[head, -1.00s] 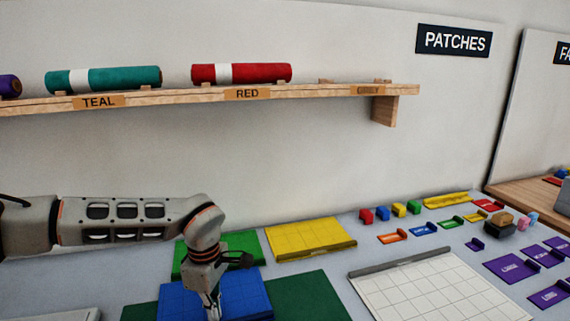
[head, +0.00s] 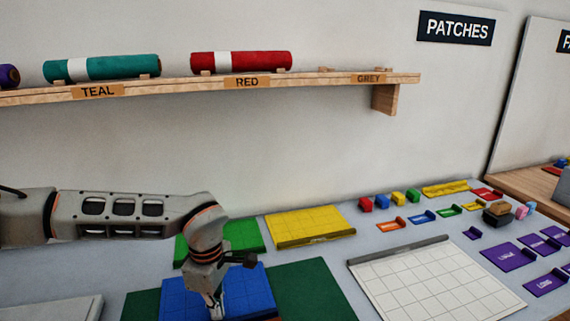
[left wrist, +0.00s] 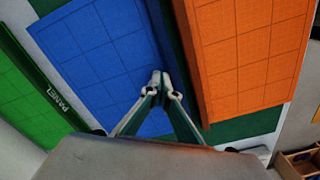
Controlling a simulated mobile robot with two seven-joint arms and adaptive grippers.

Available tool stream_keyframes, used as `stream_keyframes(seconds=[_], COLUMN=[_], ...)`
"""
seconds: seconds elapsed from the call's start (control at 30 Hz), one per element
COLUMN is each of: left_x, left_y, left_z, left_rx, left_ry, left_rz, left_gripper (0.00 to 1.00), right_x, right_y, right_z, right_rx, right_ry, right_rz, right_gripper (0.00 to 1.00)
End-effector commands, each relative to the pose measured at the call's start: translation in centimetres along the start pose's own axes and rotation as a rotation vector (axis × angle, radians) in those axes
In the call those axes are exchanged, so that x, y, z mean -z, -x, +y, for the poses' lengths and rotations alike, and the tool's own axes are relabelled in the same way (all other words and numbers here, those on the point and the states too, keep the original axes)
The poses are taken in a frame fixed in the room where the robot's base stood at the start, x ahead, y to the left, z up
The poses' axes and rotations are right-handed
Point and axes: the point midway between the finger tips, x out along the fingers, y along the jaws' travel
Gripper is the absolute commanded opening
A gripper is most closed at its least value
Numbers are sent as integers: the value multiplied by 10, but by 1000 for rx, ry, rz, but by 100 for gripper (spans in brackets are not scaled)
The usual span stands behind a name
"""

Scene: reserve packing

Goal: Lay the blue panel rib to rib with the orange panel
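The blue panel (head: 240,287) lies on the dark green mat (head: 305,290) at the bottom of the head view. In the left wrist view the blue panel (left wrist: 98,55) has its darker rib along its right side. The orange panel (left wrist: 250,55) lies just right of that rib, close beside it; I cannot tell whether they touch. The orange panel is outside the head view. My left gripper (left wrist: 158,82) points down at the blue panel's rib side, its fingertips close together and apparently shut on the rib. My right gripper is not in view.
A green panel (head: 240,234) and a yellow panel (head: 305,225) lie behind the mat. A white gridded panel (head: 435,285) lies to the right. Small coloured blocks and purple pieces (head: 508,257) sit farther right. A shelf with rolls (head: 330,80) hangs above.

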Motion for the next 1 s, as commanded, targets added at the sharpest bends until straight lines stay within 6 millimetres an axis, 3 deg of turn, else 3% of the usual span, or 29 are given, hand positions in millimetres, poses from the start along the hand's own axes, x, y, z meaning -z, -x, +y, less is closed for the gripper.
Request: stream_keyframes(seconds=[0.47,1.0], left_x=[-6,-2], left_y=[3,49], left_z=[-9,-2], left_rx=[0,-1], left_ry=[1,1], left_rz=[0,-1], left_gripper=[0,0], right_x=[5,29], right_y=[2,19], right_z=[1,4], right_rx=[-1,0], right_ry=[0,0], right_rz=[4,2], right_gripper=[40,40])
